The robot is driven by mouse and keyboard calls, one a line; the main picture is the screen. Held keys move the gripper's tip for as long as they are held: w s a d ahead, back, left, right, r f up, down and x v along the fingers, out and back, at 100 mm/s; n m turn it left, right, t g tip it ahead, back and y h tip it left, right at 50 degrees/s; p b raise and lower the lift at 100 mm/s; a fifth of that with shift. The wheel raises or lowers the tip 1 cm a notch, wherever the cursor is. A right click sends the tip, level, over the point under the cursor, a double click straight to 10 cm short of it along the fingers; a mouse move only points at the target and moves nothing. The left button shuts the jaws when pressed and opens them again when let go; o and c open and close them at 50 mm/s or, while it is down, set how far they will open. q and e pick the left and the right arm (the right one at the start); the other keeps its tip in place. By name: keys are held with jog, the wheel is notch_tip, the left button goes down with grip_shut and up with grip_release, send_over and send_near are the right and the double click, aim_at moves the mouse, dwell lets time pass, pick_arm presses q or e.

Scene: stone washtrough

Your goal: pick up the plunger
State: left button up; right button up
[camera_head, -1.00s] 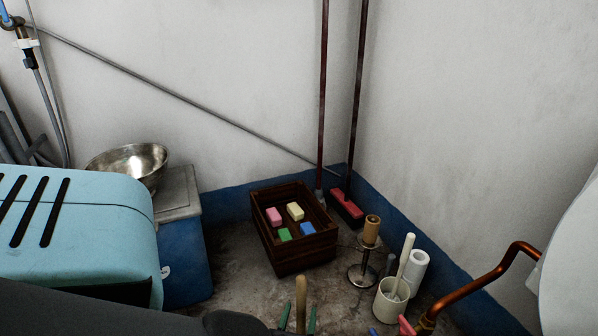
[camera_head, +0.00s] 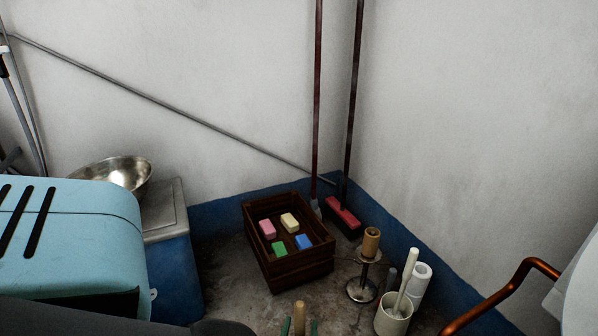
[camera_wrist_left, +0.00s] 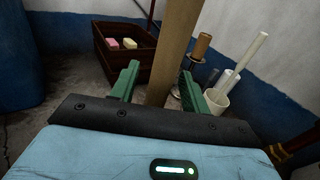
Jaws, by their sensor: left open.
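The plunger's wooden handle (camera_head: 299,316) rises at the bottom edge of the head view. In the left wrist view the handle (camera_wrist_left: 174,50) stands large and slightly tilted, running down between the fingers. Its lower end and cup are hidden behind my gripper. My left gripper (camera_head: 299,328) is open, with one green finger on each side of the handle. In the left wrist view the gripper (camera_wrist_left: 159,85) shows a gap between finger and handle on the left; contact on the right is unclear. My right gripper is not in view.
A wooden crate (camera_head: 290,272) with coloured blocks stands behind the handle. To the right are a paper-roll stand (camera_head: 362,290), a brush in a white holder (camera_head: 393,322) and a white roll (camera_head: 418,287). A blue bin (camera_head: 173,280) and a copper pipe (camera_head: 500,295) flank the floor.

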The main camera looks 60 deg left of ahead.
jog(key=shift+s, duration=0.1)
pick_arm(q)
jog(key=c, duration=0.5)
jog(key=shift+r, duration=0.1)
grip_shut()
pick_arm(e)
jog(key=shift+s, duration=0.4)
